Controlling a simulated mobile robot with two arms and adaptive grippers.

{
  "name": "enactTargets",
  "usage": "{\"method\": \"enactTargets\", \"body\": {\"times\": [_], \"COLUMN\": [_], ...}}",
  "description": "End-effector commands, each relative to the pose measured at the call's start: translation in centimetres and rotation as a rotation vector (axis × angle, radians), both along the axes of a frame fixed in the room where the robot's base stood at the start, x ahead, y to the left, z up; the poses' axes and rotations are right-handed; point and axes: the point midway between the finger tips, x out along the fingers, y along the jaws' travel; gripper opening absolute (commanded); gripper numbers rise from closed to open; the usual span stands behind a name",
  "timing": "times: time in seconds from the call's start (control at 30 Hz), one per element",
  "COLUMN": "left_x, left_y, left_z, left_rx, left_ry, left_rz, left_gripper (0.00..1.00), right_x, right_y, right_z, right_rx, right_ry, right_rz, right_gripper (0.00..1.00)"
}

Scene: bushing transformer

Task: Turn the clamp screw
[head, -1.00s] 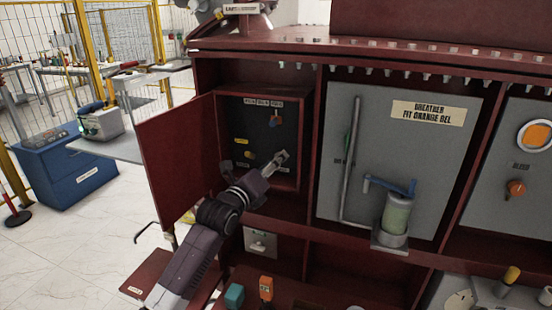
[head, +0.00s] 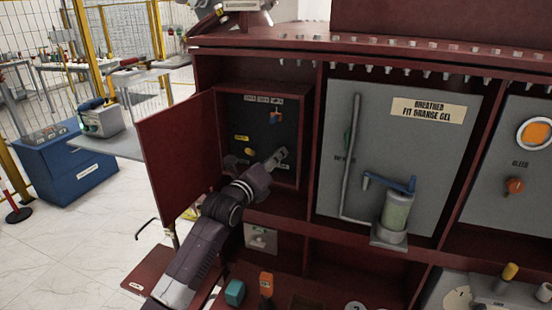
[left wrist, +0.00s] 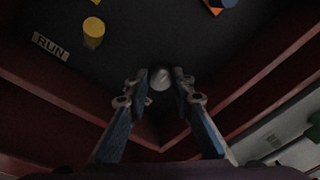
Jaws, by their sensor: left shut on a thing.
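My left gripper (head: 279,156) reaches into the open dark cabinet compartment, near its lower right corner. In the left wrist view its two fingers (left wrist: 160,84) are closed on a small pale grey rounded piece, which looks like the clamp screw (left wrist: 160,77). The fingers hide part of it, and its turn angle cannot be read. A yellow knob (head: 250,152) sits on the same dark panel to the left of the gripper; it also shows in the left wrist view (left wrist: 93,32). My right gripper is not in view.
The red cabinet door (head: 178,155) stands open to the left of my arm. An orange and blue part (head: 276,118) is above the gripper. A RUN label (left wrist: 50,47) is beside the yellow knob. The breather jar (head: 397,212) stands to the right.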

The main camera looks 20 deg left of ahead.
Motion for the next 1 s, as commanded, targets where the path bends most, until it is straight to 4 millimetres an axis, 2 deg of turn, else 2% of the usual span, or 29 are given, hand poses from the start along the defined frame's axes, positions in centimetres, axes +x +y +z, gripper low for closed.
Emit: {"method": "enactTargets", "body": {"times": [0.37,1.0], "left_x": [0.0,0.0], "left_y": [0.0,-0.1], "left_z": [-0.1,-0.2], "left_rx": [-0.122,-0.706], "left_ry": [0.003,0.023], "left_rz": [0.001,0.0], "left_gripper": [0.0,0.0], "right_x": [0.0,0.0], "right_y": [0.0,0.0], "right_z": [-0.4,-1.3], "right_rx": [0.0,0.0], "right_ry": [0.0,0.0], "right_rz": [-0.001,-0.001], "right_gripper": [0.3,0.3]}}
